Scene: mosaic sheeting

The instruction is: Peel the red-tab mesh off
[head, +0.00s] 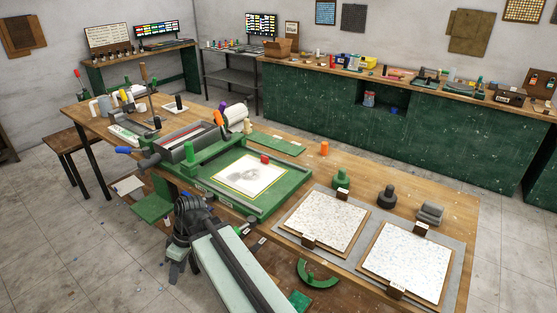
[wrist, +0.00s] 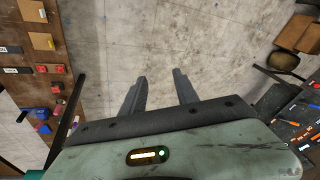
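A red tab-like piece (head: 265,158) sits at the far edge of a pale sheet (head: 243,180) with a grey pattern, lying in a green press-like frame (head: 203,187) on the workbench. I cannot tell if the sheet is mesh. Two speckled mosaic sheets, one left (head: 322,222) and one right (head: 405,262), lie on boards at the bench's right end with dark brown blocks at their edges; no red tab shows on them. My gripper (wrist: 160,80) is open and empty in the wrist view, with bare floor beyond its fingers. My folded arm shows low in the head view.
A grey mat (head: 369,241) lies under the boards. A green knobbed tool (head: 341,180), a dark knobbed weight (head: 387,197) and a grey roller-like block (head: 430,213) stand behind them. A green arc-shaped piece (head: 318,277) lies in front.

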